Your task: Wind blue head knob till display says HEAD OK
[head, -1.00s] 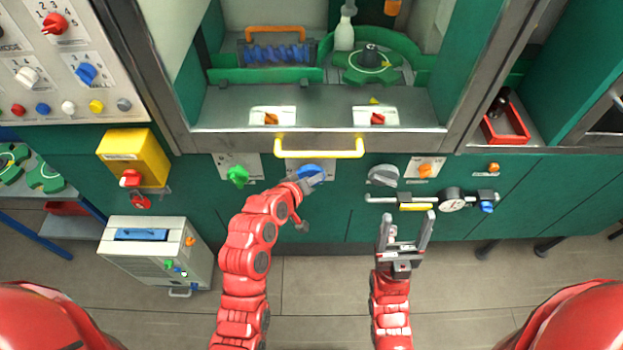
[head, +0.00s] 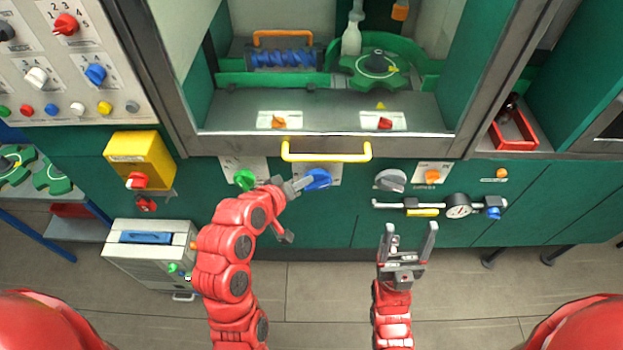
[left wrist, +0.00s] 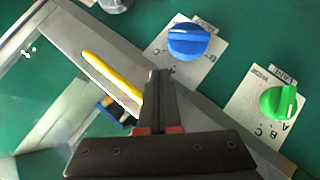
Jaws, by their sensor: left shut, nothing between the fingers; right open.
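The blue knob (head: 319,179) sits on a pale plate on the green front panel, below the yellow handle. It also shows in the left wrist view (left wrist: 188,40), with a light pointer line on its face. My left gripper (head: 302,184) is shut and empty, its tips close to the knob's left side. In the left wrist view its closed fingers (left wrist: 158,76) end just below the knob, with a small gap in the picture. Another blue knob (head: 96,73) is on the upper left panel. My right gripper (head: 410,232) is open and empty. I cannot make out a HEAD OK display.
A green knob (head: 244,179) is left of the blue one, a grey knob (head: 390,180) right of it. The yellow handle (head: 326,152) juts out above. A pipe with a gauge (head: 458,207) lies beyond my right gripper. A yellow box (head: 140,158) is at left.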

